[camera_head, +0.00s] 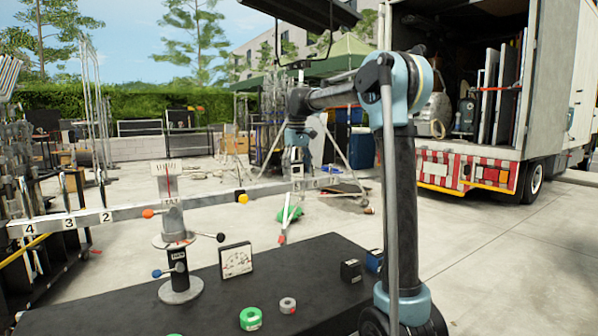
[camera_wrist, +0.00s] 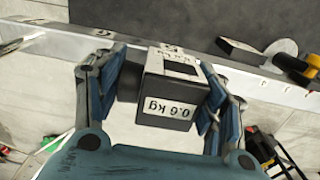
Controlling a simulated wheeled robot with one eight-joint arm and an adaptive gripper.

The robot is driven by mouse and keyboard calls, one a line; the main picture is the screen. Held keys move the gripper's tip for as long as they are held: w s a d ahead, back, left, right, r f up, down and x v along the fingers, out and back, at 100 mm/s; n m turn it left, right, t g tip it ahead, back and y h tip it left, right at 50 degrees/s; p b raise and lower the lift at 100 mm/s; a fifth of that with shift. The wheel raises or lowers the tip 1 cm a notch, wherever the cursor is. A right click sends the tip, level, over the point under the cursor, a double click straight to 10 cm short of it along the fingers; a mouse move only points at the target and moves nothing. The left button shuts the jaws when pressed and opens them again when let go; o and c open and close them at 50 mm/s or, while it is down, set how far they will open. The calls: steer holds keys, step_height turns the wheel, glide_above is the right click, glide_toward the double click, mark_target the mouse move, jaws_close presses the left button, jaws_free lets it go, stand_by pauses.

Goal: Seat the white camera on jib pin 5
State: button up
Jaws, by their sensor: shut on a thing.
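The white camera (camera_wrist: 166,115) is a small box with a dark top panel and a 0.6 kg label, seen close up in the wrist view. My gripper (camera_wrist: 163,88) is shut on its sides. In the head view my gripper (camera_head: 297,150) is over the right part of the jib beam (camera_head: 270,190). The beam also runs behind the camera in the wrist view (camera_wrist: 60,43). Labels 4, 3 and 2 show on its left part. Pin 5 cannot be made out, nor whether the camera touches it.
Stands crowd the left. A truck (camera_head: 470,170) is at the right.

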mark_target(297, 162)
steer(key=o, duration=1.1)
steer(key=shift+c, duration=0.2)
steer(key=shift+r, duration=0.1)
step_height(297, 162, up, 12)
steer(key=shift+f, duration=0.15)
